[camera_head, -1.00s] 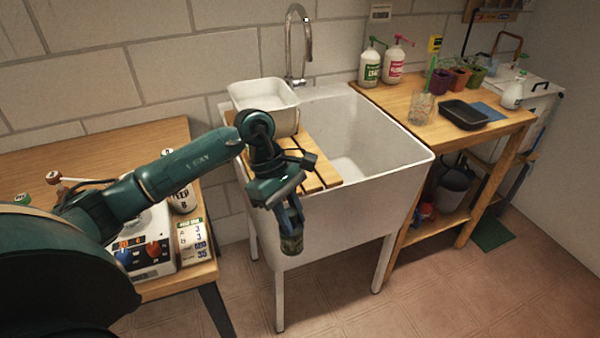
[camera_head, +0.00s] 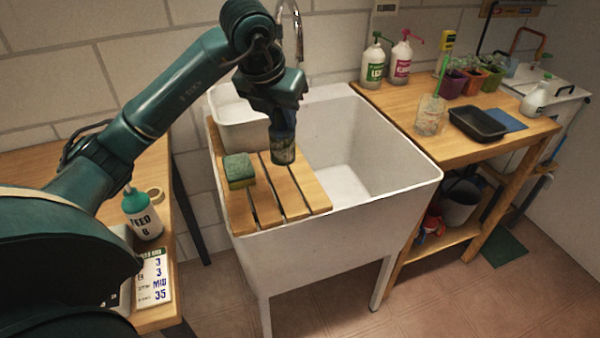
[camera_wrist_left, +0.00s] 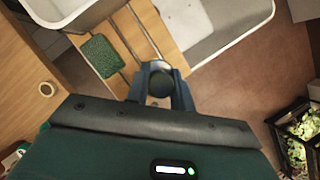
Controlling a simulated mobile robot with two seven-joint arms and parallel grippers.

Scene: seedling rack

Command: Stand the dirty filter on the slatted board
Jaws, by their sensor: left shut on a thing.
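The dirty filter (camera_head: 283,152) is a dark, greenish-brown cylinder. My left gripper (camera_head: 282,128) is shut on it from above and holds it upright. It hangs over the slatted board (camera_head: 262,212), a wooden rack lying across the left end of the sink; whether its lower end touches the slats I cannot tell. In the left wrist view the filter's round dark top (camera_wrist_left: 160,82) shows between the fingers (camera_wrist_left: 160,92), with the slatted board (camera_wrist_left: 150,25) beyond. My right gripper is not in view.
A green and yellow sponge (camera_head: 239,170) lies on the board's left part. The board's front slats are clear. The open sink (camera_head: 400,185) lies to the right.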

